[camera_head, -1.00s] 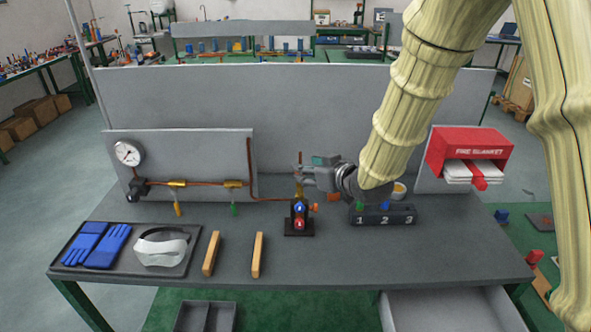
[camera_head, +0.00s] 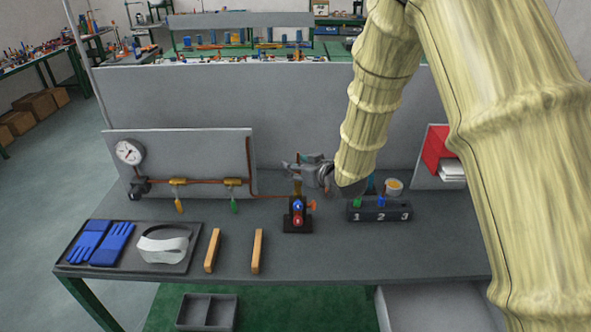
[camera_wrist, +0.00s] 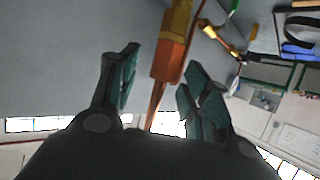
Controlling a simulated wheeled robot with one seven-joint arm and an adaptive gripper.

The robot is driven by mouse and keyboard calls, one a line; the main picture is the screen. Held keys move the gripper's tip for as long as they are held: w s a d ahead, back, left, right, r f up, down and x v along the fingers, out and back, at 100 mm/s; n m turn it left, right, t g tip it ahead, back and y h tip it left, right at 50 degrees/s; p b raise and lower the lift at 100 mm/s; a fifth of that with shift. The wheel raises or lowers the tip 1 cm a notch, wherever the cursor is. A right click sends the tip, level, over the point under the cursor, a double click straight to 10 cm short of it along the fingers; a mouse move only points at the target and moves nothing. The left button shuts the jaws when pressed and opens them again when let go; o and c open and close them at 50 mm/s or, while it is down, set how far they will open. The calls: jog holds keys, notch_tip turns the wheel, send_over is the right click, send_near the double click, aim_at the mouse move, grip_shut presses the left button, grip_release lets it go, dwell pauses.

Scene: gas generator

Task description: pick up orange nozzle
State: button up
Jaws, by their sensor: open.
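An orange piece, which looks like the orange nozzle (camera_wrist: 168,60), stands out between my fingers in the wrist view. It joins a yellow part (camera_wrist: 181,17) at one end, and a thin copper-coloured tip points toward my palm. My gripper (camera_wrist: 161,62) is open, with one finger on each side of it; I cannot tell whether either finger touches it.
A black block marked 1, 2, 3 (camera_head: 379,213) holds green and blue pieces, right of the stand. A gauge panel (camera_head: 200,155) with copper piping is at left. Two wooden bars (camera_head: 257,251) and a tray (camera_head: 75,266) with gloves and goggles lie in front.

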jog(key=shift+c, duration=0.3)
grip_shut()
jog(key=shift+w, duration=0.1)
